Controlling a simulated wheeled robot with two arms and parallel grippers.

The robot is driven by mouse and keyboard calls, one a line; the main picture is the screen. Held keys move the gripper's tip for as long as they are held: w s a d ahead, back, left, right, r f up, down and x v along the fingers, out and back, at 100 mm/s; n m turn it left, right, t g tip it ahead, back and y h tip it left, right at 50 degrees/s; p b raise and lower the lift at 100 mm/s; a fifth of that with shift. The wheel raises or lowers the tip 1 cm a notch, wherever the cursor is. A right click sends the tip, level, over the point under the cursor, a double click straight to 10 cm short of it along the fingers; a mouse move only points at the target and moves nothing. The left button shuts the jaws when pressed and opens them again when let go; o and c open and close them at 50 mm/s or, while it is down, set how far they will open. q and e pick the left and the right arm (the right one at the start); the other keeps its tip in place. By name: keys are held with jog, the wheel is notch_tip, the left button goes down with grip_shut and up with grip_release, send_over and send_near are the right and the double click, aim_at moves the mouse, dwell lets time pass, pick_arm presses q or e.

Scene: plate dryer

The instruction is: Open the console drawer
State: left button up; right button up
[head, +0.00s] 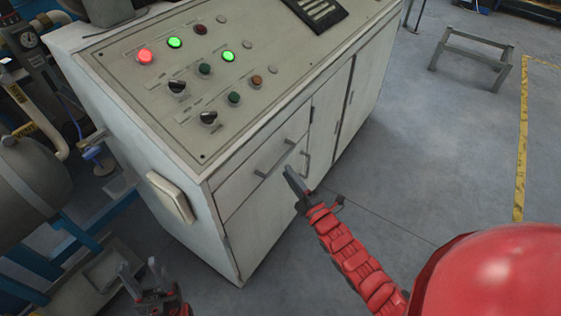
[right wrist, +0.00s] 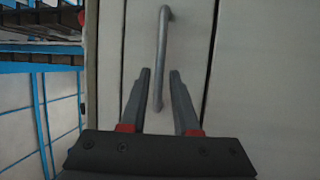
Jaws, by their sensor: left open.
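The console drawer (head: 240,185) is a pale front panel below the sloping control panel, and it looks flush with the console. Its grey bar handle (head: 268,164) also shows in the right wrist view (right wrist: 163,45), running lengthwise. My right gripper (head: 287,168) is close in front of this handle. In the right wrist view its two fingers (right wrist: 160,78) are apart, with the near end of the handle appearing between their tips. I cannot tell whether they touch it. My left gripper (head: 140,267) is open and empty, low at the left, away from the console front.
A cabinet door handle (head: 306,160) is just right of the drawer handle. A pale box (head: 170,197) sticks out from the console's left side. Pipes and a tank (head: 35,180) crowd the left. The floor (head: 430,140) to the right is clear up to a metal stand (head: 470,55).

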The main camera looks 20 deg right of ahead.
aim_at(280, 161)
jog(key=x, duration=0.5)
jog(key=shift+w, duration=0.45)
grip_shut()
dwell(1.0)
